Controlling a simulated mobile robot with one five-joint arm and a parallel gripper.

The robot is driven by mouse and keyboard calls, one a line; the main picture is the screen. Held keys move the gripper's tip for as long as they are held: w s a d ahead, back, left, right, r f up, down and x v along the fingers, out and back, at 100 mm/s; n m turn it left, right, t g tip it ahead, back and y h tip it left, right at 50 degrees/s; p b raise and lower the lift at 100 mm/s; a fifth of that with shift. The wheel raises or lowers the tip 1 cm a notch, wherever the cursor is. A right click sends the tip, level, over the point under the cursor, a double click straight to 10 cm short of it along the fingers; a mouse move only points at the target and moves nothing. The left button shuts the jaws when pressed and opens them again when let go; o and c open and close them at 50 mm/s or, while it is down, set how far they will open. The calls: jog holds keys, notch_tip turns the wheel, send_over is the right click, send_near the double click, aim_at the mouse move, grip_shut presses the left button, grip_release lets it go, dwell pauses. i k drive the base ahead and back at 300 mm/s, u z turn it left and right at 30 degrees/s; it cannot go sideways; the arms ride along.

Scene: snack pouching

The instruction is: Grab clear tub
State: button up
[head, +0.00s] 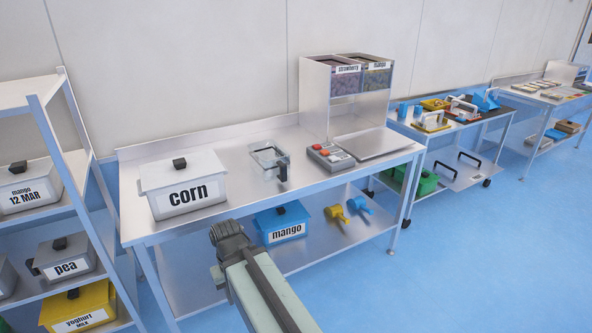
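The clear tub (268,158) is a small see-through container with a dark handle or clip on its right side. It stands on the steel table (225,158), between the white corn box and the control box. It looks empty. My arm comes in from the bottom of the head view, and its dark gripper end (226,232) is in front of the table's front edge, below and left of the tub and apart from it. The fingers are too small and turned away to read.
A white box marked corn (183,184) stands left on the table. A control box (330,157) and strawberry and mango dispenser (347,95) stand right. A blue mango box (283,222) and yellow and blue scoops are on the lower shelf. A shelf rack (75,165) stands at far left.

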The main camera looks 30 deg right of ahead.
aim_at(271, 161)
jog(key=z, duration=5.65)
jog(key=k, duration=0.85)
jog(key=u, duration=5.75)
